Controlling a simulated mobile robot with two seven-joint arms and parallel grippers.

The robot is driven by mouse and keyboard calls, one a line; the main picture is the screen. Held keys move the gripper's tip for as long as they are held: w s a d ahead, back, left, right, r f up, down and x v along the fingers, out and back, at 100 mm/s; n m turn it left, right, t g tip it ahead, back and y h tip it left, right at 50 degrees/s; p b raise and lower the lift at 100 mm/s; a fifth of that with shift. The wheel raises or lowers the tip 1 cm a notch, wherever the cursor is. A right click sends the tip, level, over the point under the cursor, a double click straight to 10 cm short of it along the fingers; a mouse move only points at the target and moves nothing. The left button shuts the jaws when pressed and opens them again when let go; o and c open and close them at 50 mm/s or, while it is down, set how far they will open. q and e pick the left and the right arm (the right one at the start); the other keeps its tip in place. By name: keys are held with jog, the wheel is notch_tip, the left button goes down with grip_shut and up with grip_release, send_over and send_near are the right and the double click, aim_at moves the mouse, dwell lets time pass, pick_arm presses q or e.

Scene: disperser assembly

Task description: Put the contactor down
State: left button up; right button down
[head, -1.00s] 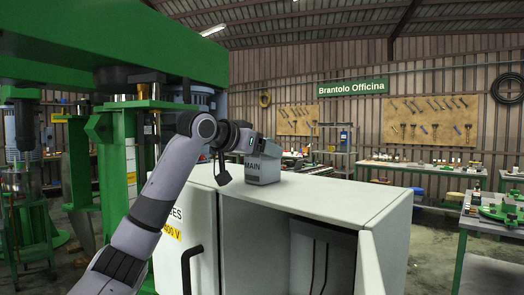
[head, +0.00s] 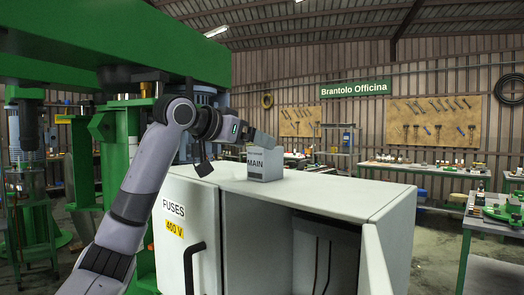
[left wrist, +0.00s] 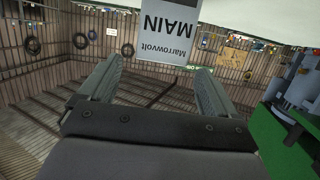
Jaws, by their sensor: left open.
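The contactor (head: 265,164) is a small grey box with the label MAIN. It stands upright on top of the white fuse cabinet (head: 345,195). My left gripper (head: 262,138) is just left of the contactor and level with its upper part in the head view. In the left wrist view my left gripper (left wrist: 160,67) is open with nothing between its fingers. There the contactor (left wrist: 168,30) shows upside down, beyond the fingertips and apart from them. My right gripper is in neither view.
The cabinet's front is open, and its door with a black handle (head: 190,255) is at the left. A green machine frame (head: 110,55) stands close at the left. The cabinet top is clear to the right of the contactor. Workbenches (head: 425,170) stand farther back.

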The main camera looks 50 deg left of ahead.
pick_arm(q)
jog(key=v, duration=0.6)
jog(key=shift+s+b, duration=0.25)
jog(key=shift+b, duration=0.05)
jog(key=shift+r, duration=0.1)
